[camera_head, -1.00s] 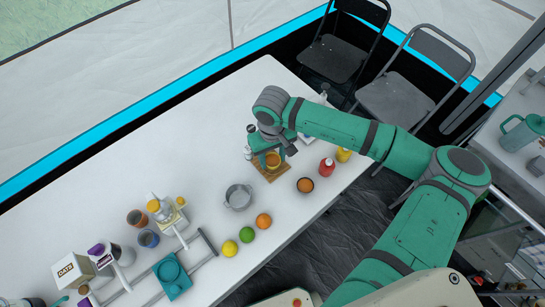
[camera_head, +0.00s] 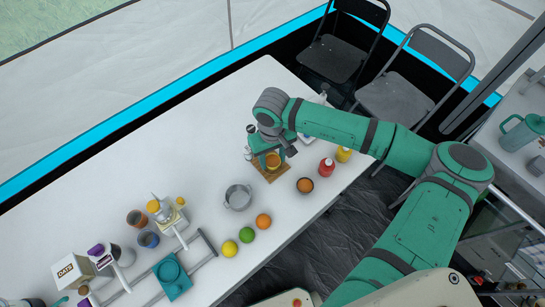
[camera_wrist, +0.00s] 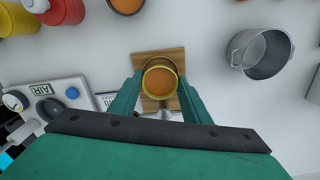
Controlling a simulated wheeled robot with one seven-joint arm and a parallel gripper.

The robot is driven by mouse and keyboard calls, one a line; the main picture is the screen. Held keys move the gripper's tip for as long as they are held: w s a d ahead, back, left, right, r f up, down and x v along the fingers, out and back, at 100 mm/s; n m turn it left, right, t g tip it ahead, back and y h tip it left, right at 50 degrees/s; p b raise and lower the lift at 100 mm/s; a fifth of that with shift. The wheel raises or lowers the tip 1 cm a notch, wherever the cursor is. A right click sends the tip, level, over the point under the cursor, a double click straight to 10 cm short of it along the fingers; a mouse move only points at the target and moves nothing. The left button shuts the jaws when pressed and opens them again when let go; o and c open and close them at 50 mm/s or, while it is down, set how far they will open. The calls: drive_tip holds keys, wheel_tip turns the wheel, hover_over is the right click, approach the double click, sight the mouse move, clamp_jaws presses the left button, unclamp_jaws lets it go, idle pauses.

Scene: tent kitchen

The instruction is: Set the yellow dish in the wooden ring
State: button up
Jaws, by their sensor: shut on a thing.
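The yellow dish (camera_head: 273,161) is a small round cup between the fingers of my gripper (camera_head: 272,159). In the wrist view the dish (camera_wrist: 160,94) has an orange-brown inside, and my gripper (camera_wrist: 160,80) is shut on it with one green finger at each side. Below it is a square wooden piece (camera_wrist: 144,59), which also shows in the head view (camera_head: 284,174).
A grey pot (camera_head: 238,198) stands to the left, and a small bowl (camera_head: 305,185) to the right. A red bottle (camera_head: 327,168) and a yellow bottle (camera_head: 344,154) are further right. An instrument marked AIR (camera_wrist: 52,100) is close by in the wrist view.

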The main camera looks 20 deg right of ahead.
sight(272, 160)
drive_tip(key=shift+f, duration=0.55)
drive_tip(key=shift+r, duration=0.85)
idle(0.6)
drive_tip(key=shift+f, duration=0.8)
idle(0.5)
drive_tip(key=o, duration=0.5)
drive_tip(key=shift+o, duration=0.2)
wheel_tip(272, 160, up, 11)
idle(1.0)
idle(0.6)
